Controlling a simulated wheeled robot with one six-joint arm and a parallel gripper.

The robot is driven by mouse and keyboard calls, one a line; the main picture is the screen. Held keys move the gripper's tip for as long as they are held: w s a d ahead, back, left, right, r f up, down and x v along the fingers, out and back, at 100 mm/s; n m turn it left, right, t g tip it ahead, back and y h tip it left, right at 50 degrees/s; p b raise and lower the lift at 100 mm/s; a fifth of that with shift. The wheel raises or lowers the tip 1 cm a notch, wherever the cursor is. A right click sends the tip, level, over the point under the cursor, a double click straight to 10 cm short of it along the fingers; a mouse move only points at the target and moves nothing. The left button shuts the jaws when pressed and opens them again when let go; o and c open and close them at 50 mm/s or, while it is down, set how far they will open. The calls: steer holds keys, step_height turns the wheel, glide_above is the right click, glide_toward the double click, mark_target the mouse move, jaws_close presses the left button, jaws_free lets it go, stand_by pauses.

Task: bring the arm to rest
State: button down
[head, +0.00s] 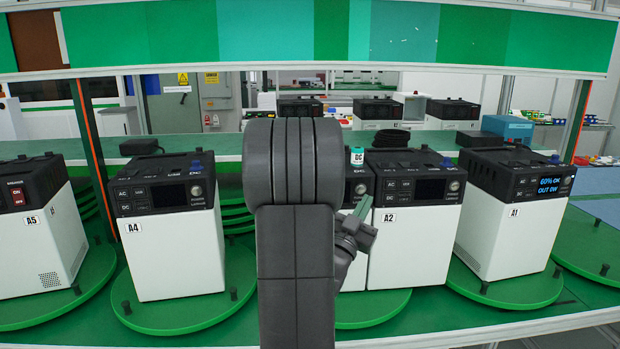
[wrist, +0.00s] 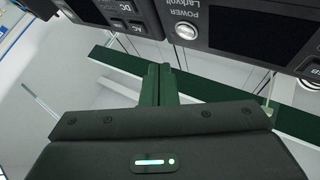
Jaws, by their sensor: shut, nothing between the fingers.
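My gripper (head: 359,221) shows in the head view beside my dark grey arm link, in front of the white power unit labelled A2 (head: 405,250) and a partly hidden unit to its left. Its green fingers are closed together with nothing between them. In the wrist view the gripper (wrist: 159,72) points at the black front panel of a power unit (wrist: 245,30), seen upside down. I cannot tell the exact gap between fingertips and panel. My arm link hides most of the unit behind it.
Power units A4 (head: 170,255), A5 (head: 40,245) and A1 (head: 510,235) stand on green round turntables (head: 190,318). A1's screen is lit with blue text. A green-panelled beam (head: 270,35) crosses above. More units (head: 378,108) stand behind.

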steer(key=shift+s+r+p, duration=0.25)
steer(key=shift+r+p, duration=0.05)
steer(key=shift+p, duration=1.75)
steer(key=shift+s+d+f+b, duration=0.15)
steer(key=shift+s+b, duration=0.5)
steer(key=shift+s, duration=0.65)
steer(key=shift+s+a+f+b, duration=0.1)
steer(key=shift+s+b, duration=0.5)
steer(key=shift+s, duration=0.7)
steer(key=shift+d, duration=0.1)
